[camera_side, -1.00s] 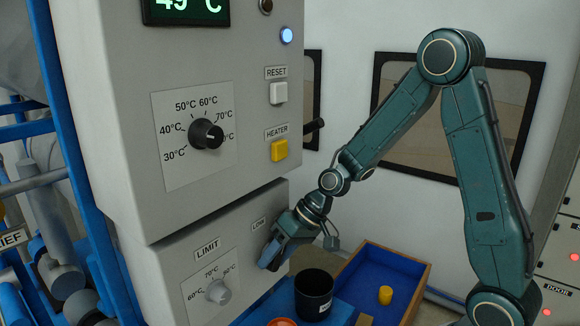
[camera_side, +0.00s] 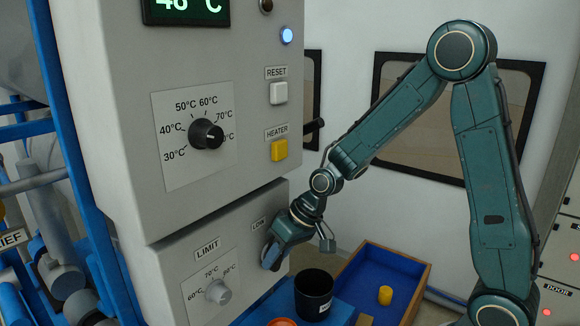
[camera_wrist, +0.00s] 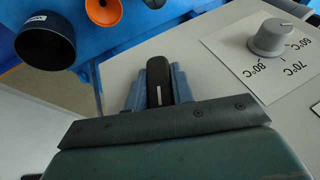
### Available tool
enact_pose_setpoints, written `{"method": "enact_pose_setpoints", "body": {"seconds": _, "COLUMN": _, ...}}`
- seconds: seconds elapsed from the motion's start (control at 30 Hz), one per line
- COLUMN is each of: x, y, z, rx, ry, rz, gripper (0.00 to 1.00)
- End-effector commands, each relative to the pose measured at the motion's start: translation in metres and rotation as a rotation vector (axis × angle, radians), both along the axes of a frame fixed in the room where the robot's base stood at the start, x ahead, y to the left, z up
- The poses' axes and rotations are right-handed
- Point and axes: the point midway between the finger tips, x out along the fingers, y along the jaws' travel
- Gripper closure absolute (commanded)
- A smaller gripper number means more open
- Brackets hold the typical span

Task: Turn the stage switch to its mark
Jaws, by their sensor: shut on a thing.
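The stage switch (camera_wrist: 159,82) is a black bar knob with a white line on the lower grey panel. In the wrist view it sits between the two blue fingers of my gripper (camera_wrist: 158,92), which are shut on it from both sides. In the side view my gripper (camera_side: 271,256) is at the right part of the lower panel, just under a small label (camera_side: 258,223) that seems to read LOW. There the gripper hides the switch. The mark for the switch cannot be made out in either view.
The grey LIMIT knob (camera_side: 218,292) is left of my gripper on the same panel. Above are the black temperature dial (camera_side: 206,134), white RESET button (camera_side: 279,92) and yellow HEATER button (camera_side: 279,150). Below stand a black cup (camera_side: 313,290) and a blue-lined tray (camera_side: 421,283).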

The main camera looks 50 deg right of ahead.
Motion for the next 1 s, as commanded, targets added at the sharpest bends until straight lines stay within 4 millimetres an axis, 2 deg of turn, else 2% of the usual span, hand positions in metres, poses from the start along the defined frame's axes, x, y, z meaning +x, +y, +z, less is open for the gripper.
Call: {"method": "enact_pose_setpoints", "body": {"seconds": 1.0, "x": -0.0007, "y": 0.0016, "z": -0.0005, "rx": -0.728, "ry": 0.002, "rz": 0.004, "gripper": 0.99}}
